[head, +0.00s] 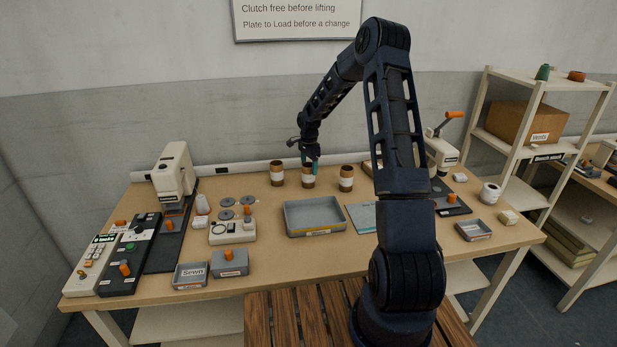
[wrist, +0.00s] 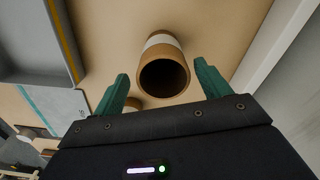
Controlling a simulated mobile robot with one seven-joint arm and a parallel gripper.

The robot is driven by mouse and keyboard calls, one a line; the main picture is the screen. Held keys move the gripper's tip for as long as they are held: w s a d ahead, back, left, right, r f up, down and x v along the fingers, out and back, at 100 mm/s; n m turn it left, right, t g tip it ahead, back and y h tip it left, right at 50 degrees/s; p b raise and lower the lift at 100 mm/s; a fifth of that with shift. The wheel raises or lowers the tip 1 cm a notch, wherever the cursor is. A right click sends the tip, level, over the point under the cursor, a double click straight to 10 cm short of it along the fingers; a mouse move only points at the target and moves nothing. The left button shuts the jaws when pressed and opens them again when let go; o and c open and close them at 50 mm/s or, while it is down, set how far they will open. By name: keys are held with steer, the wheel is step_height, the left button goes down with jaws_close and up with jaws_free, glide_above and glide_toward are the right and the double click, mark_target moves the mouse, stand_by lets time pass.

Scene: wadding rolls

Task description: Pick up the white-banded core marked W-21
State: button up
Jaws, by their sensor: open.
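Three brown cores with white bands stand in a row near the back of the table: a left core (head: 277,173), a middle core (head: 308,182) and a right core (head: 346,178). No W-21 mark is readable on any of them. My gripper (head: 313,165) is at the middle core, partly covering it in the head view. In the wrist view my gripper (wrist: 161,74) has its green fingers spread apart, with one white-banded core (wrist: 163,41) showing open-end on between and beyond the fingertips. Part of another core (wrist: 133,103) shows behind the left finger.
A grey tray (head: 316,231) lies in front of the cores, with a pale blue-grey sheet (head: 361,217) to its right. A white sewing-machine-like device (head: 174,173) stands at the left. A cream device with an orange-handled crank (head: 441,150) stands at the right. The wall is close behind the cores.

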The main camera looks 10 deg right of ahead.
mark_target(309, 173)
step_height(309, 173, down, 5)
steer(key=shift+w+a, duration=0.1)
steer(key=shift+w, duration=0.05)
steer(key=c, duration=1.1)
steer(key=shift+r, duration=0.15)
